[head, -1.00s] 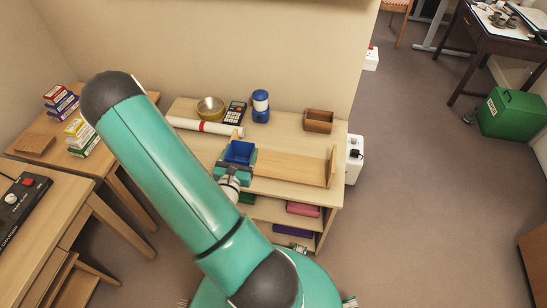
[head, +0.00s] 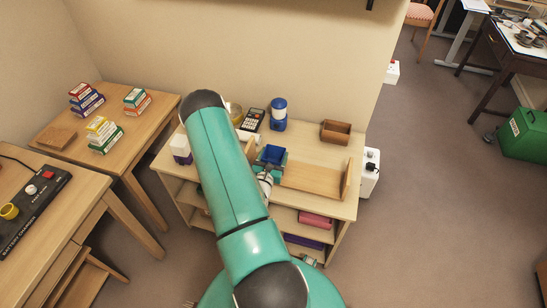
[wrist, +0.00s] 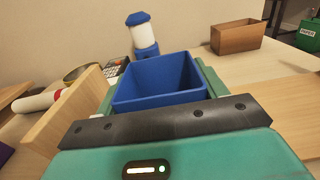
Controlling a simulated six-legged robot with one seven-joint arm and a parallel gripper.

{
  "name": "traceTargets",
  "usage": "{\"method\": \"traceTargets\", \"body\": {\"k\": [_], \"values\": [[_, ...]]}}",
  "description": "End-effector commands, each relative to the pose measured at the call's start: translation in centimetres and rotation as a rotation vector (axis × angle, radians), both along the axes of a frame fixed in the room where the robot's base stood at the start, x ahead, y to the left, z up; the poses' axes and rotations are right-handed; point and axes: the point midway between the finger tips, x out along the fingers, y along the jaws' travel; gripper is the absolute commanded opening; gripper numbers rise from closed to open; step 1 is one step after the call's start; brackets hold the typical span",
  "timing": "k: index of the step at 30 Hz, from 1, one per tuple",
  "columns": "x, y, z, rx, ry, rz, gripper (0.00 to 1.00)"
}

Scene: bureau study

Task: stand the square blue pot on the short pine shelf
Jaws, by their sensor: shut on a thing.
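The square blue pot (head: 272,155) is upright and empty. My gripper (head: 267,170) is shut on it; in the wrist view the pot (wrist: 160,83) sits between the green jaws. The short pine shelf (head: 312,178) is a low board with upright ends, lying on top of a larger shelf unit. The pot is at the shelf's left part, just right of its left end panel (wrist: 65,115). I cannot tell whether the pot's base touches the board; the gripper hides it. The board's right part is bare.
Behind the shelf stand a blue-and-white lantern (head: 279,115), a calculator (head: 252,119) and a brass bowl (head: 235,112), partly hidden by my arm. A brown wooden box (head: 336,132) stands behind right. A white-and-purple item (head: 181,149) stands at the unit's left edge.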

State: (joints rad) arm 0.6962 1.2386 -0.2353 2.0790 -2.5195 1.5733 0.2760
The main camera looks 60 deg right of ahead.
Motion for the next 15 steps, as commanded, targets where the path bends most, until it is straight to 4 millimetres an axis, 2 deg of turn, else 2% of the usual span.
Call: {"method": "traceTargets", "body": {"k": [2, 12, 13, 15], "values": [[-0.01, 0.03, -0.77, -0.001, -0.001, 0.0, 0.42], [0.07, 0.05, -1.06, -0.002, -0.001, 0.001, 0.42], [0.06, 0.04, -1.08, -0.002, -0.001, 0.001, 0.73], [0.05, 0.03, -1.04, -0.002, -0.002, 0.0, 0.86]]}}
